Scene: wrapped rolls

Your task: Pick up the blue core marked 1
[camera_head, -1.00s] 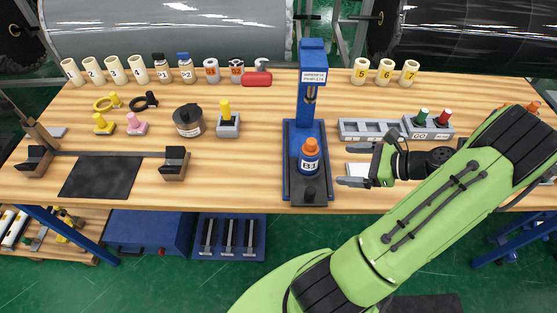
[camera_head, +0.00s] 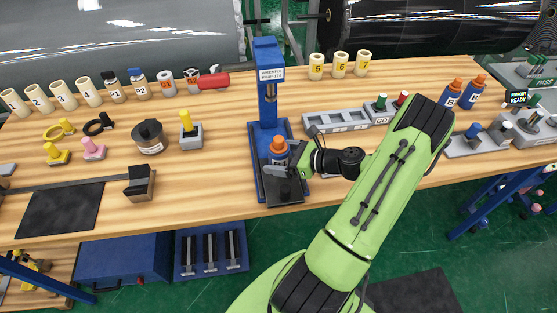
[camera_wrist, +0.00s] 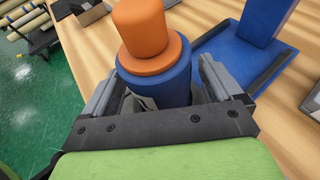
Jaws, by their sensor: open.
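A blue core with an orange top (camera_head: 279,150) stands upright on the blue press base; its label is covered by my gripper in the head view. In the wrist view the same blue core (camera_wrist: 160,85) stands between the two fingers, its orange knob towards the camera. My gripper (camera_head: 284,169) is open, with a finger on either side of the core; I cannot tell whether either touches it. Two more blue cores with orange tops stand at the right: one (camera_head: 452,95) and another (camera_head: 475,92); their marks are too small to read.
The press column (camera_head: 268,90) rises just behind the core. A grey tray (camera_head: 345,122) lies to the right of the press.

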